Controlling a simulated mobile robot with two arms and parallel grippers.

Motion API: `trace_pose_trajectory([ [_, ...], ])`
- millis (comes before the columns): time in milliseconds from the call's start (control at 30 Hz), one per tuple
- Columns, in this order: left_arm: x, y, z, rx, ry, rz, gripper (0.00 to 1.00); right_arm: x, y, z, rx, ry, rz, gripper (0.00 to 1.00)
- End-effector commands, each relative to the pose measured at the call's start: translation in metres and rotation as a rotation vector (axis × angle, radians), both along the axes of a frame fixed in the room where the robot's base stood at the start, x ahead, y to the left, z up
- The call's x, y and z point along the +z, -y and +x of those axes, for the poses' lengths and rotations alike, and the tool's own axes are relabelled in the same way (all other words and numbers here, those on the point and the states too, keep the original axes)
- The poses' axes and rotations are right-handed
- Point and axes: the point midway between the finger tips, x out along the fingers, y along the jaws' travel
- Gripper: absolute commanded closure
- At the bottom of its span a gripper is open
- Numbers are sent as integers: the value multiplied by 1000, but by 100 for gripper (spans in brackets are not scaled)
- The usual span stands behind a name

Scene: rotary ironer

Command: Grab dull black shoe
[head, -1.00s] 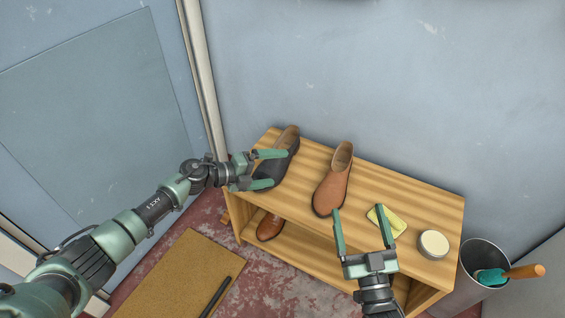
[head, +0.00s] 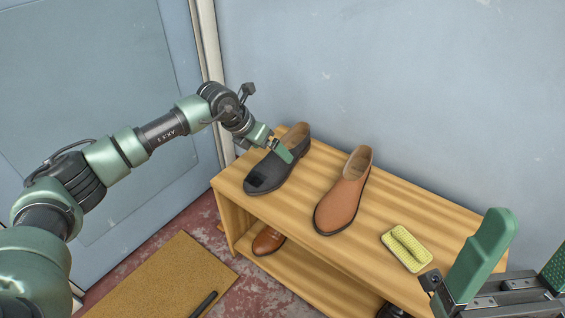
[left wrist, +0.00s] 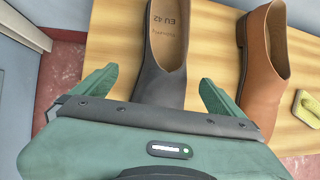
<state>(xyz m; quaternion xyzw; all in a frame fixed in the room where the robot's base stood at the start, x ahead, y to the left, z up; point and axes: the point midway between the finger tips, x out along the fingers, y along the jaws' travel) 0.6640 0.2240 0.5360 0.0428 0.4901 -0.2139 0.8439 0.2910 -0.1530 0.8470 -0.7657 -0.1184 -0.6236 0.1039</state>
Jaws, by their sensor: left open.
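The dull black shoe (head: 276,179) stands at the left end of the wooden bench, heel toward the wall, with a darker patch on its toe. My left gripper (head: 279,148) is above the shoe, reaching down from the left. One finger shows clearly in the head view; the other is mostly hidden. In the left wrist view the shoe (left wrist: 160,86) lies between the two spread fingers (left wrist: 156,90), which do not visibly grip it. My right gripper (head: 520,258) is open and empty at the lower right, near the camera.
A brown shoe (head: 342,194) stands right of the black one, also in the left wrist view (left wrist: 264,65). A yellow-green sponge or brush (head: 406,248) lies further right. Another brown shoe (head: 268,241) is on the lower shelf. A mat (head: 165,280) lies on the floor.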

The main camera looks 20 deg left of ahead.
Motion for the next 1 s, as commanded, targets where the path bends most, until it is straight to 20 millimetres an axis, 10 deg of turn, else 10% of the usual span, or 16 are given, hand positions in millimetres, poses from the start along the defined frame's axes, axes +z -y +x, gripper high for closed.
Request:
trace_pose_trajectory([
  [567, -40, 16, 19, 0, 0, -2, 0, -15, -1, 3, -1, 22, -5, 15],
  [900, -40, 16, 18, 0, -1, -2, 87, -15, -1, 3, -1, 23, -5, 15],
  [1000, -39, 17, 19, 0, 2, -4, 88, -15, -1, 3, -1, 21, -4, 15],
])
